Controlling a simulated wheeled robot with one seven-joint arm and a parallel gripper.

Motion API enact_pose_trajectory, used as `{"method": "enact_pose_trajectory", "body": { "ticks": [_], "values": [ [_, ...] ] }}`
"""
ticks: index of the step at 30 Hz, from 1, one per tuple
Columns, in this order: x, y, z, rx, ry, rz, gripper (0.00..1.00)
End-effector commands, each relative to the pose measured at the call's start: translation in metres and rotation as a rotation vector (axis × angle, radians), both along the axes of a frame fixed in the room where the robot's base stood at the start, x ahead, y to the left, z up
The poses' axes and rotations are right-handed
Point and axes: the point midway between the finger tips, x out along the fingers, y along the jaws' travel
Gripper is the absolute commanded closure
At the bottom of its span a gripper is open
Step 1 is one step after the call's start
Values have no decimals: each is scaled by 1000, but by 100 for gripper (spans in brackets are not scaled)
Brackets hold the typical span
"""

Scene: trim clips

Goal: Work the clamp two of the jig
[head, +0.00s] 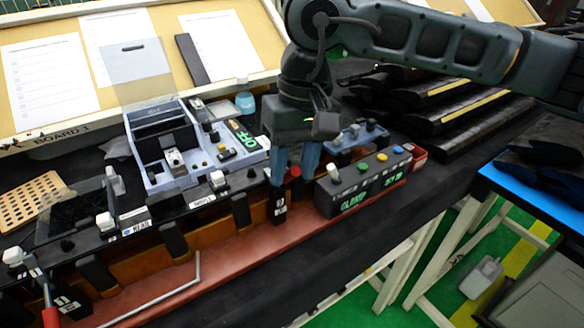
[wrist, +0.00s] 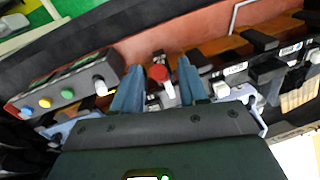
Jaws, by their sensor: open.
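The jig is a long red-brown base (head: 232,248) with an orange strip and black blocks along it. A red knob (wrist: 158,73) with a pale stem below it stands at the jig; it also shows in the head view (head: 295,171). It looks like a clamp handle, but I cannot read a number on it. My gripper (wrist: 160,78) is open, its blue fingers on either side of the red knob; contact is not clear. In the head view my gripper (head: 293,172) reaches down over the jig. Another red handle (head: 49,316) is at the lower left.
A black button box (head: 362,186) with green lettering sits right beside my gripper. A bent metal rod (head: 170,295) lies along the front. Black trim strips (head: 450,100) are stacked at right.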

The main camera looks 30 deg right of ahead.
Motion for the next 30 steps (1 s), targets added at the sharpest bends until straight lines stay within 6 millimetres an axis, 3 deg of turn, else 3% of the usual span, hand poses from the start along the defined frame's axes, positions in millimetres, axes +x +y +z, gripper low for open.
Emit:
{"method": "enact_pose_trajectory", "body": {
  "ticks": [6,14,27,30],
  "values": [
    [0,2,-16,1,1,-1,57],
    [0,2,-17,1,0,0,57],
    [0,2,-17,1,0,0,99],
    [0,2,-17,1,0,0,100]
  ]
}}
